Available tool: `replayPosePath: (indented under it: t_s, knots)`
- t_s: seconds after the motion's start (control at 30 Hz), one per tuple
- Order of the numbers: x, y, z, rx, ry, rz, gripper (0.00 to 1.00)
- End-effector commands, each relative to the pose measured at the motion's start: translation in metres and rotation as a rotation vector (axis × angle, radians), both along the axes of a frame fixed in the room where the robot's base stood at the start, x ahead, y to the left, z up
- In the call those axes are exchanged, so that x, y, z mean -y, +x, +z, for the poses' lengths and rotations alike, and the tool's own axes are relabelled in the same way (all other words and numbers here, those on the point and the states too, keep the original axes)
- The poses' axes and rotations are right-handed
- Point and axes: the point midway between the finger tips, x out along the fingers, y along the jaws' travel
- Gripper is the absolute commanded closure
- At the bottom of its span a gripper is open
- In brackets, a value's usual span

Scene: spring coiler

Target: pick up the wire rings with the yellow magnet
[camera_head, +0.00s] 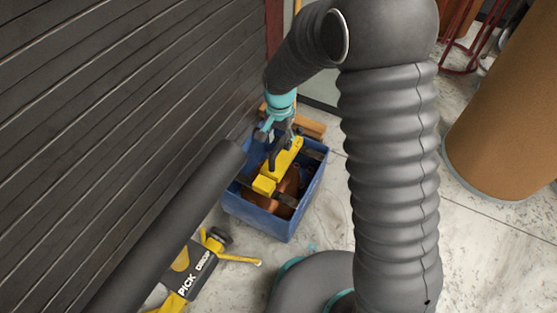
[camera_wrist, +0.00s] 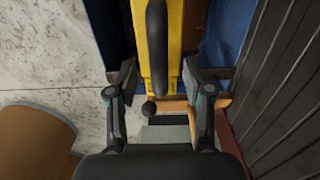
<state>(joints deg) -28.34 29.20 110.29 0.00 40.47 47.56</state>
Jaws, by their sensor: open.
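The yellow magnet (camera_head: 284,161) lies in the blue bin (camera_head: 256,219), with a dark handle along its top. My gripper (camera_head: 268,135) is at the far end of the magnet, above the bin. In the wrist view my gripper (camera_wrist: 160,82) is open, one finger on each side of the magnet; I cannot tell whether they touch it.
A dark slatted wall (camera_head: 110,110) stands close on the left. An orange-brown block (camera_head: 308,125) is behind the bin. A yellow and black device marked PICK and DROP (camera_head: 195,270) is at the lower left.

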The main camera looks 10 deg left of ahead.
Motion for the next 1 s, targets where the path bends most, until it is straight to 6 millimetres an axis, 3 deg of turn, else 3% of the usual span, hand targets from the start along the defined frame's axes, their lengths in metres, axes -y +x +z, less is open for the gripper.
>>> replayPosePath:
  t_s: [0.2, 0.47, 0.67, 1.0]
  knots:
    - [0.000, -0.003, -0.032, -0.001, -0.001, 0.000, 0.49]
    - [0.000, -0.003, -0.034, 0.000, 0.000, 0.000, 0.49]
    - [0.000, -0.003, -0.034, 0.000, 0.000, 0.000, 0.99]
    - [-0.001, -0.002, -0.033, 0.002, 0.002, 0.000, 1.00]
